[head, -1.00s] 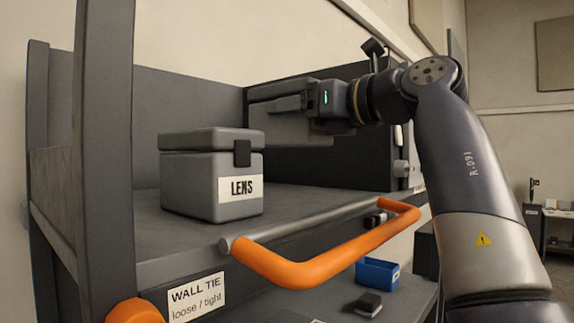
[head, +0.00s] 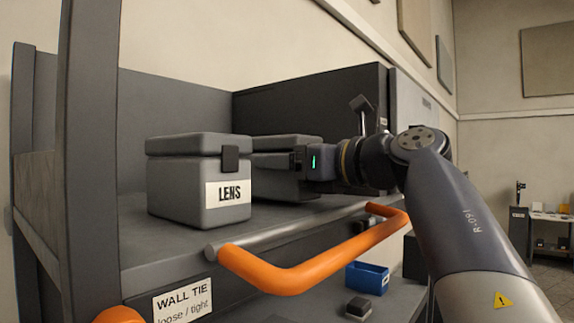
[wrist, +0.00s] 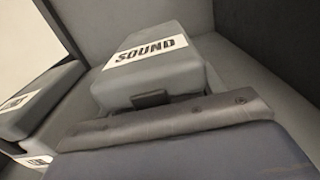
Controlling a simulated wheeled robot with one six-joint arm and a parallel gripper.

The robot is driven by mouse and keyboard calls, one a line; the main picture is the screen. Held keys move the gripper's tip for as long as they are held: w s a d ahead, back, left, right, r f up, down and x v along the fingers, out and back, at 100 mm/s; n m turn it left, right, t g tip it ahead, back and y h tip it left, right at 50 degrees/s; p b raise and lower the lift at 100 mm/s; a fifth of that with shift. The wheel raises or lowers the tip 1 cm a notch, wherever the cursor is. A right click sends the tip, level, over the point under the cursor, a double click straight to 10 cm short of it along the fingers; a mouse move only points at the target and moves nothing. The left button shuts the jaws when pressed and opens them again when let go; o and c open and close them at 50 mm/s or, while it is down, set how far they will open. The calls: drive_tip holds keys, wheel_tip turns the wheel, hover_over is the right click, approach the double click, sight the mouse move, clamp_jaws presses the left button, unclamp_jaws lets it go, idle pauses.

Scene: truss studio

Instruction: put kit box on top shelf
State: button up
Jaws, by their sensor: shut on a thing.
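A grey kit box marked SOUND shows its lid (wrist: 152,58) in the wrist view. In the head view the same box (head: 283,178) is partly hidden behind another grey box marked LENS (head: 200,183). My gripper (head: 300,160) is shut on the front of the SOUND box and comes in from the right. The box is level and low over the top shelf (head: 140,238), to the right of the LENS box. I cannot tell whether its underside touches the shelf.
An orange rail (head: 320,265) juts out along the shelf's front. A dark panel (head: 310,105) stands behind the boxes. A blue bin (head: 367,278) and a small dark block (head: 358,308) are on the lower level. A grey post (head: 90,130) rises at the left.

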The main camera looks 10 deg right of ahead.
drive_tip(key=shift+f, duration=0.2)
drive_tip(key=shift+f, duration=0.2)
drive_tip(key=o, duration=1.4)
drive_tip(key=shift+r, duration=0.2)
drive_tip(key=shift+s+d+f, duration=0.15)
drive_tip(key=shift+s+d, duration=0.05)
drive_tip(key=shift+d, duration=0.05)
drive_tip(key=b+v, duration=0.3)
drive_tip(key=v, duration=0.8)
drive_tip(key=shift+s, duration=0.15)
